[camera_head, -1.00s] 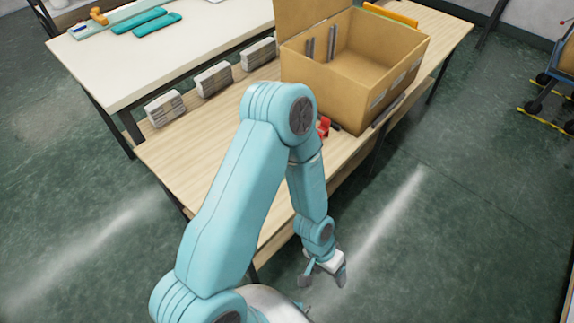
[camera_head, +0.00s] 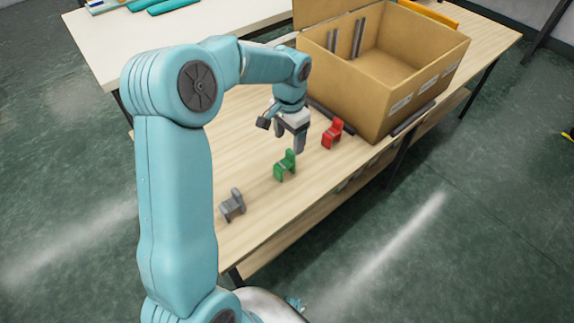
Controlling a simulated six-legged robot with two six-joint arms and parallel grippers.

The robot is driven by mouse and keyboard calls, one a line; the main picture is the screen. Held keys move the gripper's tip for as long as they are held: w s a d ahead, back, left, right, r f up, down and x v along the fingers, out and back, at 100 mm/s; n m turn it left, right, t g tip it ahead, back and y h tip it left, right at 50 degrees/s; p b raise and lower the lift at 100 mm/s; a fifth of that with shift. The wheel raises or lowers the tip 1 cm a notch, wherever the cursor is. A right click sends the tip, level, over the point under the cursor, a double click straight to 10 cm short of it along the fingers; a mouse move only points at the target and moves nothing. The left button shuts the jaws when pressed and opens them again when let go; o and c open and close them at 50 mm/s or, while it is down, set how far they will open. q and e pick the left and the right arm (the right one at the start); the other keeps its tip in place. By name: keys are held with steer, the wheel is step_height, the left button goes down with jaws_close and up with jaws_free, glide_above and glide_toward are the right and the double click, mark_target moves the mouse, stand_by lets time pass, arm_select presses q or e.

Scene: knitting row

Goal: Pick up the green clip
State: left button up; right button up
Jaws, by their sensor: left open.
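The green clip (camera_head: 286,166) stands on the wooden table, between a grey clip (camera_head: 232,205) and a red clip (camera_head: 332,133). My left gripper (camera_head: 282,138) is open and empty. It hangs over the table just behind the green clip in the picture, its fingers pointing down. A small gap shows between the fingers and the clip, though how high the fingers are is hard to tell. My right gripper is not in view.
A large open cardboard box (camera_head: 425,82) stands on the wooden table (camera_head: 262,229) behind the red clip. A white table (camera_head: 110,58) adjoins at the back left. Bare wood lies around the green clip toward the table's front edge.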

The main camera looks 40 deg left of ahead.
mark_target(289, 152)
arm_select(q)
step_height(289, 152, down, 3)
steer(key=shift+s+d+f, duration=0.1)
steer(key=shift+s+d, duration=0.05)
step_height(289, 152, down, 5)
steer(key=shift+f+b, duration=0.1)
steer(key=shift+b, duration=0.4)
steer(key=c, duration=1.1)
